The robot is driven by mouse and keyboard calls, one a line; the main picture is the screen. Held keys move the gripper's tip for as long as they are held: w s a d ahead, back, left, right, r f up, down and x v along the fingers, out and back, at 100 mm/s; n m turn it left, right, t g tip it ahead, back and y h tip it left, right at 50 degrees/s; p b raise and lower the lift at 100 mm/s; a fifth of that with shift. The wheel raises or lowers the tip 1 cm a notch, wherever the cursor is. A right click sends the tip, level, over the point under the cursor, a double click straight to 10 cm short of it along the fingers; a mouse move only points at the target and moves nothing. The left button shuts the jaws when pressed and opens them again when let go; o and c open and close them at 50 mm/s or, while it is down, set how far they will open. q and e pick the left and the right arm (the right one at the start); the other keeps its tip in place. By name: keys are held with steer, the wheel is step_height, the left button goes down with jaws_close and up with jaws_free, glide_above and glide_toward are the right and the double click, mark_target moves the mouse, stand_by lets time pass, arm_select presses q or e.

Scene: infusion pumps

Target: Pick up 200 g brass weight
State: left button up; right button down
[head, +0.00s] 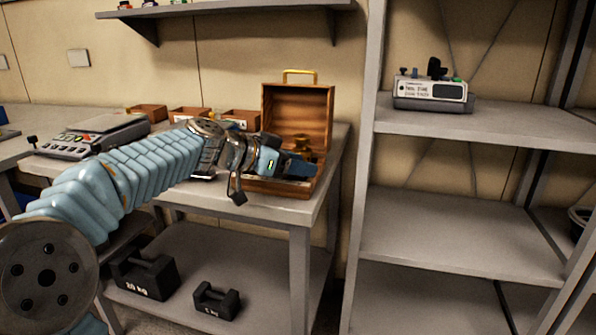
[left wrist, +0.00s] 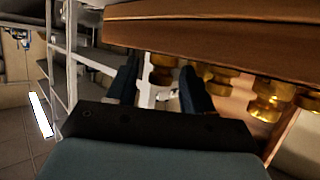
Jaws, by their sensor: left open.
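Several brass weights (left wrist: 268,98) show in the left wrist view inside an open wooden box, and I cannot tell which is the 200 g one. In the head view the wooden box (head: 300,104) stands open on the table with its lid up, and brass (head: 307,143) shows dimly inside. My left gripper (head: 299,167) reaches into the box from the left, and its arm hides part of it. In the left wrist view the left gripper (left wrist: 158,88) is open, its fingers apart close to the weights. Contact with a weight cannot be made out. My right gripper is not in view.
The box's wooden edge (left wrist: 220,22) crosses the top of the left wrist view. A scale (head: 93,135) and small wooden trays (head: 188,114) stand left of the box. Dark iron weights (head: 217,301) sit on the lower shelf. A metal rack (head: 460,235) with an infusion pump (head: 431,92) stands right.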

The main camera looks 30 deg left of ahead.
arm_select(q)
steer(key=shift+w, duration=0.1)
steer(key=shift+c, duration=0.3)
jaws_close()
